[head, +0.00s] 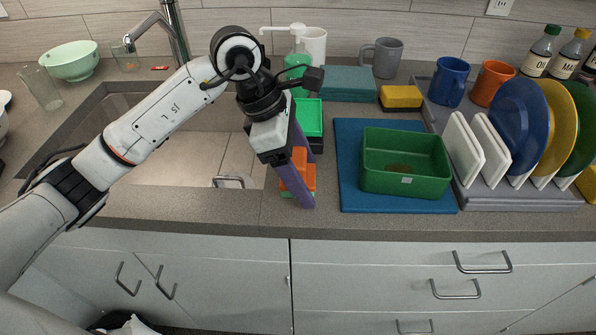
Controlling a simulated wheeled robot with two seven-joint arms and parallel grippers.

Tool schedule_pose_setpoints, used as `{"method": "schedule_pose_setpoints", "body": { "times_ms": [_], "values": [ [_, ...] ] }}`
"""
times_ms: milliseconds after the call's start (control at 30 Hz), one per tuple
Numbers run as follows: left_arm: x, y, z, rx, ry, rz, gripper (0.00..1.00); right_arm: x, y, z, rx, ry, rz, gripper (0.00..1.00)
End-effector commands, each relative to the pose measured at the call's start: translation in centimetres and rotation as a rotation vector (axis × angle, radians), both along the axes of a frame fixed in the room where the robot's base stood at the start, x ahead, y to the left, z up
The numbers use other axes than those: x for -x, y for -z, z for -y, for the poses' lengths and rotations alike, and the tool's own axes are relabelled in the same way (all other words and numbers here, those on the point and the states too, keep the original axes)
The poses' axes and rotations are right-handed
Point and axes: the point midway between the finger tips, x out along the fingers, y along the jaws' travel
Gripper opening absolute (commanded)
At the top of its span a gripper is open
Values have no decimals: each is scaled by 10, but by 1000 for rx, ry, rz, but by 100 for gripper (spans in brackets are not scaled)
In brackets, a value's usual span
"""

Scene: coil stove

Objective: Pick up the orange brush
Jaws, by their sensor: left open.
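The orange brush (299,162) is on the counter right of the sink, partly hidden behind the fingers of my left gripper (304,190). The gripper points down over it, and its purple fingers stand apart with orange showing between them. I cannot tell whether the fingers touch the brush. A bit of green shows at the brush's lower edge. My right gripper is not in view.
A green tray (368,178) stands on a blue mat (349,200) to the right. A rack with plates (524,125) is farther right. A soap bottle (299,57) and a green-topped box (312,117) are behind the gripper. The sink (170,158) lies left.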

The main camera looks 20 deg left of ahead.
Motion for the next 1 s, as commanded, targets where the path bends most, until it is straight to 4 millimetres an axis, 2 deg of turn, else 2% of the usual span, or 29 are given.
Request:
{"method": "schedule_pose_setpoints", "body": {
  "times_ms": [33, 300, 367, 533, 633, 1000],
  "values": [
    [0, 0, 0, 0, 0, 0, 70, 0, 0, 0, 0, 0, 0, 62],
    [0, 0, 0, 0, -1, 0, 26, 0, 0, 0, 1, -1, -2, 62],
    [0, -1, 0, 0, 0, 1, 22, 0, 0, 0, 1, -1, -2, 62],
    [0, -2, 0, 0, 0, 1, 22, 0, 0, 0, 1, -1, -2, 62],
    [-1, -10, 0, 0, -2, 4, 22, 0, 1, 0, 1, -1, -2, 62],
    [-1, -81, 0, 0, 0, 6, 22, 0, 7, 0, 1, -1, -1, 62]
  ]
}}
